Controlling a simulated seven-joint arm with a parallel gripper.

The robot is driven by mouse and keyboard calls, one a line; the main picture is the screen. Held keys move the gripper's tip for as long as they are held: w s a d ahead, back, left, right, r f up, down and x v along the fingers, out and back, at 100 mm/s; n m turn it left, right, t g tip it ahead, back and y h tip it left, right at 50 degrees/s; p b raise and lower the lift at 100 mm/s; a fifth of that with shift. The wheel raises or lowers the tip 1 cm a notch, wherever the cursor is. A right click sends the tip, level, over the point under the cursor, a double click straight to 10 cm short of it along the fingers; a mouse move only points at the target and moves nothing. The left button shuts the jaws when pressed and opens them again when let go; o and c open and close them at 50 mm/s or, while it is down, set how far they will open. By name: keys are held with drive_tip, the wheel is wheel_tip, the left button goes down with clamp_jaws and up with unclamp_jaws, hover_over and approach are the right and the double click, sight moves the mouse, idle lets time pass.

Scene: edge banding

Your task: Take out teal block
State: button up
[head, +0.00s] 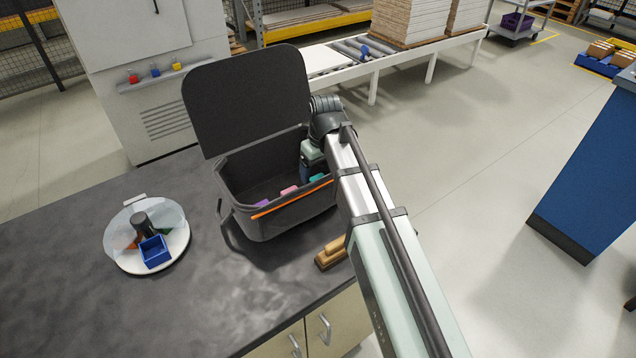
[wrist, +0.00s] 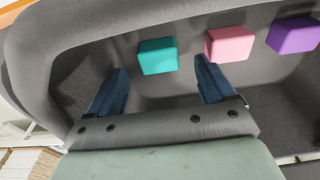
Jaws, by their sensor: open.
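The teal block (wrist: 158,56) lies on the floor of an open dark grey bin, and in the wrist view it shows between and beyond my fingertips. In the head view only part of the teal block (head: 317,178) shows, close to my arm. My gripper (wrist: 162,77) is open and empty, its blue fingers apart, reaching down inside the bin (head: 262,226). It does not touch the teal block as far as I can see. In the head view my arm hides the bin's right end and most of my gripper.
A pink block (wrist: 229,44) and a purple block (wrist: 293,35) lie in a row beside the teal one. The bin's raised lid (head: 247,98) stands behind. A round white tray (head: 172,258) with a blue box is at left. A wooden brush-like object (head: 331,253) lies by the bin.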

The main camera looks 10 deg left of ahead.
sight(318, 176)
drive_tip(key=shift+w+a+f, duration=0.1)
drive_tip(key=shift+w+f, duration=0.05)
drive_tip(key=shift+f, duration=1.4)
drive_tip(key=c, duration=1.1)
drive_tip(key=shift+c, duration=0.2)
drive_tip(key=shift+r, duration=0.1)
